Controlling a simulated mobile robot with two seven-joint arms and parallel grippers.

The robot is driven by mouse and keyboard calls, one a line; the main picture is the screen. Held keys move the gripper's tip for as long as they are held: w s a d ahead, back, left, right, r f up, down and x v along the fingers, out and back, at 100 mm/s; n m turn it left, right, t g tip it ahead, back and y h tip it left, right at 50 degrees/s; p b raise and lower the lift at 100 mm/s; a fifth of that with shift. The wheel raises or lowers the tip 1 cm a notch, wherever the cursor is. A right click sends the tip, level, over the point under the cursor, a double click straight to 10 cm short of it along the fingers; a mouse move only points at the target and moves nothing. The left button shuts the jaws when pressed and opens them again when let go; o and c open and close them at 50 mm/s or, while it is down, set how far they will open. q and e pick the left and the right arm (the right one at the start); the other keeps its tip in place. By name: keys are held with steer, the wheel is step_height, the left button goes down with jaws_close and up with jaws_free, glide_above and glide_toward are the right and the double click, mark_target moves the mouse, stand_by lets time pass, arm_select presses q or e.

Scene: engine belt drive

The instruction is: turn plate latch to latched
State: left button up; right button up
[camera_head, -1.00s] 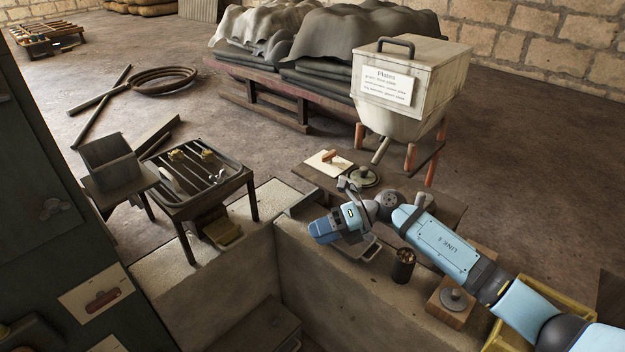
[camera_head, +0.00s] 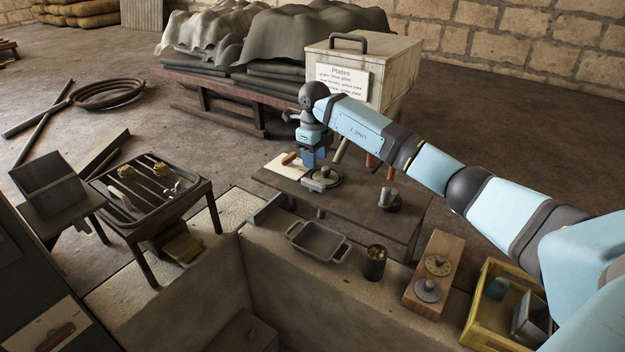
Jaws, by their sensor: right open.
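My right gripper (camera_head: 312,160) points down over the low wooden table, open, just above or beside a round grey disc (camera_head: 322,179) with a raised middle. Whether it touches the disc cannot be told. A pale bar (camera_head: 342,150) slants down from under the whitish box (camera_head: 392,70) labelled "Plates", just right of the gripper. No part is clearly marked as the plate latch; this bar or the disc could be it. My right arm covers part of the box's lower side. My left gripper is out of view.
A pale board with a brown handle (camera_head: 288,163) lies left of the disc. On the near ledge are a grey tray (camera_head: 318,241), a dark cup (camera_head: 375,263), and a wooden block (camera_head: 440,247) with round metal pieces. A yellow crate (camera_head: 483,329) stands at the right.

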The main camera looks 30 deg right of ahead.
mark_target(314, 182)
step_height(314, 182, down, 8)
steer(key=shift+a+f+p, duration=0.1)
steer(key=shift+p, duration=0.3)
steer(key=shift+c, duration=0.2)
jaws_close()
